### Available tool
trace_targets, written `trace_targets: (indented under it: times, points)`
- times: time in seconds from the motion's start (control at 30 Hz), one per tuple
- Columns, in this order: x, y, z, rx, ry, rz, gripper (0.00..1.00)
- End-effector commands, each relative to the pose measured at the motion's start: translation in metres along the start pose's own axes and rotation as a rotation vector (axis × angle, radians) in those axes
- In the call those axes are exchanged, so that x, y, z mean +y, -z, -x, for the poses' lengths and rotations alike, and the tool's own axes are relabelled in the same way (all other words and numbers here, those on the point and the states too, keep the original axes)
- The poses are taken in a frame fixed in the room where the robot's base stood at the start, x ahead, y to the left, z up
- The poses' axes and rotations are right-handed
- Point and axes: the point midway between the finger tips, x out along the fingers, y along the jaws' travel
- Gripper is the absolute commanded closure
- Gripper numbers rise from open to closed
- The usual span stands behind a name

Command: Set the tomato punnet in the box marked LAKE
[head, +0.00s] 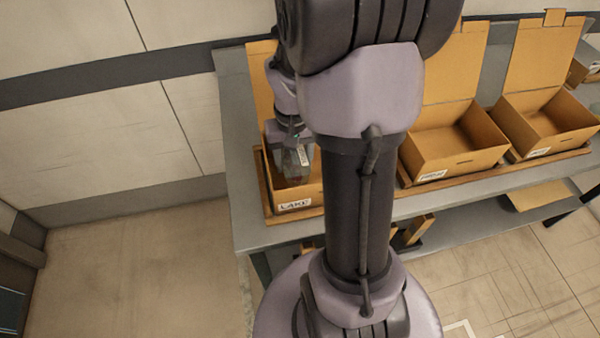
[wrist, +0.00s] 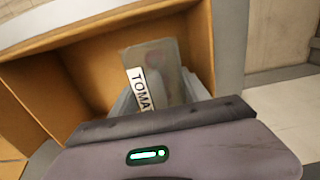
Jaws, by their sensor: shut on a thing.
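The tomato punnet (wrist: 165,62) is a clear tub with a white label reading "TOMA". My gripper (wrist: 150,100) is shut on it. The punnet (head: 294,168) also shows in the head view, inside the outline of the box marked LAKE (head: 308,199), which stands at the left end of the table with its lid up. In the wrist view the cardboard walls of the box (wrist: 85,62) rise around the punnet. My arm hides the right part of this box in the head view. I cannot tell whether the punnet touches the box floor.
Two more open cardboard boxes stand to the right, a middle one (head: 440,163) and a right one (head: 540,137), both with labels too small to read. All stand on a grey table (head: 240,185). The floor at the left (head: 140,270) is clear.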

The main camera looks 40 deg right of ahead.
Motion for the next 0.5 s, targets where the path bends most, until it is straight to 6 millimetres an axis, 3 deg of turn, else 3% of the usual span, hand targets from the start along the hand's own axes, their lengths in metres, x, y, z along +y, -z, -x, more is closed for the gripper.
trace_targets:
  times: [0.2,0.5]
  points:
    - [0.0,0.0,-0.047,0.0,-0.001,0.001,0.86]
    - [0.0,0.0,-0.047,0.001,0.0,0.001,0.86]
